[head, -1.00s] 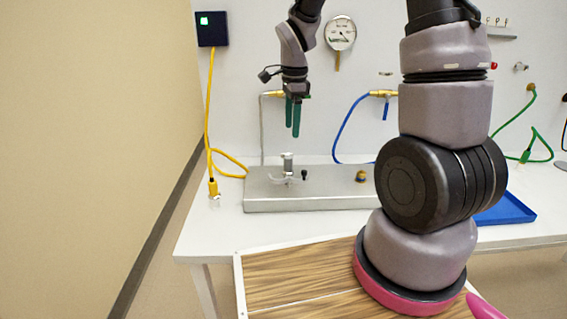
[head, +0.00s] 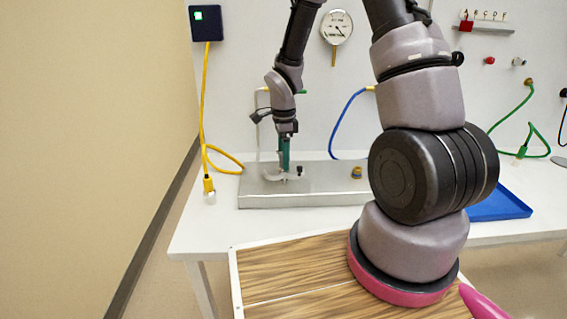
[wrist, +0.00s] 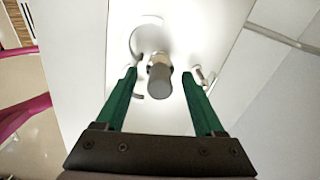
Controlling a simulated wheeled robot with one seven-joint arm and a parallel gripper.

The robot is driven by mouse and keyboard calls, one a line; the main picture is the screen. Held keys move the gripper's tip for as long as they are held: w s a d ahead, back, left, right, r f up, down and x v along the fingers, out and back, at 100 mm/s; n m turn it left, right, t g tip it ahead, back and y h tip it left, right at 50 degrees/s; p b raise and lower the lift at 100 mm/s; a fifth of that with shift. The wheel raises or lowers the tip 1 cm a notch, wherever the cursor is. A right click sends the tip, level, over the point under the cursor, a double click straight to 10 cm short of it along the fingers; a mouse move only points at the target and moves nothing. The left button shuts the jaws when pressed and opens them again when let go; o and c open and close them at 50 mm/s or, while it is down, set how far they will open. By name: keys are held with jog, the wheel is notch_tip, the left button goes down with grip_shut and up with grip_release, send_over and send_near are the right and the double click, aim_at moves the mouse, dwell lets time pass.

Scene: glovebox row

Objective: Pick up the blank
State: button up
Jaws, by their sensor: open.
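The blank appears to be the short grey metal cylinder (wrist: 160,82) standing on the metal fixture plate (wrist: 100,75). My gripper (wrist: 160,75) is open, with one green finger on each side of the cylinder and a visible gap on both sides in the wrist view. In the head view my gripper (head: 284,165) points down over the left part of the plate (head: 310,198), and its fingers hide the cylinder there. A curved light clamp-like piece (head: 275,176) lies around the foot of that spot.
A brass-coloured fitting (head: 357,172) sits further right on the plate. A blue tray (head: 500,205) lies to the right on the white bench (head: 205,235). A yellow cable (head: 206,120) hangs at the left, and blue (head: 341,120) and green (head: 508,127) hoses hang from the wall.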

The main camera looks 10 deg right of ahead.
jog(key=shift+f, duration=0.4)
grip_shut()
